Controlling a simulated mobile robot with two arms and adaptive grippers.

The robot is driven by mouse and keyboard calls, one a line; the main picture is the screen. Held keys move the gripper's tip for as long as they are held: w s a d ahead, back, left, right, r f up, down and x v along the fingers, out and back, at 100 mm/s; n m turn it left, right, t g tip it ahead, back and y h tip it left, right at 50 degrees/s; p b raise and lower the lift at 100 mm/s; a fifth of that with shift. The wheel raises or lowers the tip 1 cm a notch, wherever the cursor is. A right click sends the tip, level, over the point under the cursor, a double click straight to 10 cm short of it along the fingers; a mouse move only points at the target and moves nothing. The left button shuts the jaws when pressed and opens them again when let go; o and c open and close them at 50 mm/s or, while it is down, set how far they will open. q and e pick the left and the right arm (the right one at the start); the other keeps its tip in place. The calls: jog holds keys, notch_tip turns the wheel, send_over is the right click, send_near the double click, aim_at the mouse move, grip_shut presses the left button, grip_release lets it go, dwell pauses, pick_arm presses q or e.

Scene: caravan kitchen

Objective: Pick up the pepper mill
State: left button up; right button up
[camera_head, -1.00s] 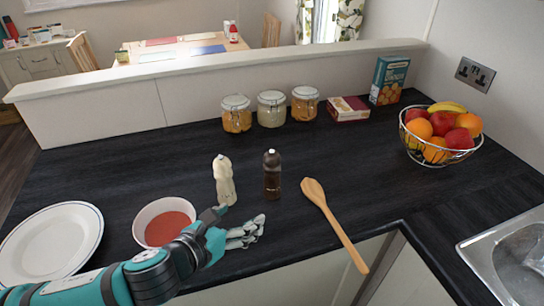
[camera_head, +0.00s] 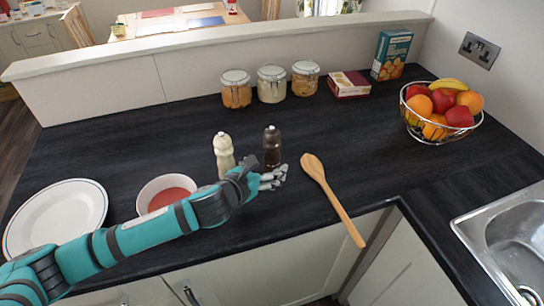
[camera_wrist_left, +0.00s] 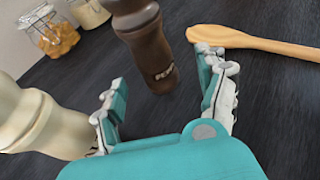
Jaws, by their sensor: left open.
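The dark brown pepper mill (camera_head: 272,146) stands upright on the black worktop, with a light knob on top. My left gripper (camera_head: 262,176) is low over the worktop just in front of it, open and empty. In the left wrist view the pepper mill (camera_wrist_left: 147,42) stands ahead, in line with the gap between the open fingers, with lettering near its base. The fingers do not appear to touch it. A cream mill (camera_head: 224,155) stands close on its left, and shows at the left of the wrist view (camera_wrist_left: 35,125). My right gripper is not in view.
A wooden spoon (camera_head: 333,200) lies to the right of the gripper. A bowl of red contents (camera_head: 143,190) and a white plate (camera_head: 25,212) are at left. Glass jars (camera_head: 271,85) stand behind, and a fruit basket (camera_head: 436,131) is at right.

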aim_at(268, 153)
pick_arm(q)
jog(key=x, duration=0.4)
jog(key=shift+w+a+r+p, duration=0.15)
jog(key=shift+r+p, duration=0.1)
jog(key=shift+p, duration=0.1)
jog(key=shift+w+d+f, duration=0.2)
jog(key=shift+w, duration=0.2)
jog(key=c, duration=1.4)
jog(key=shift+r, duration=0.1)
jog(key=shift+c, duration=0.2)
jog(key=shift+r, duration=0.5)
notch_tip(268, 153, up, 2)
jog(key=shift+r, duration=0.1)
jog(key=s+d+b, duration=0.1)
jog(key=s, duration=0.4)
jog(key=s+d+r, duration=0.1)
jog(key=s, duration=0.4)
jog(key=s+d+b, duration=0.1)
jog(key=s, duration=0.4)
jog(key=shift+s+d+r+b, duration=0.35)
jog(key=shift+d, duration=0.05)
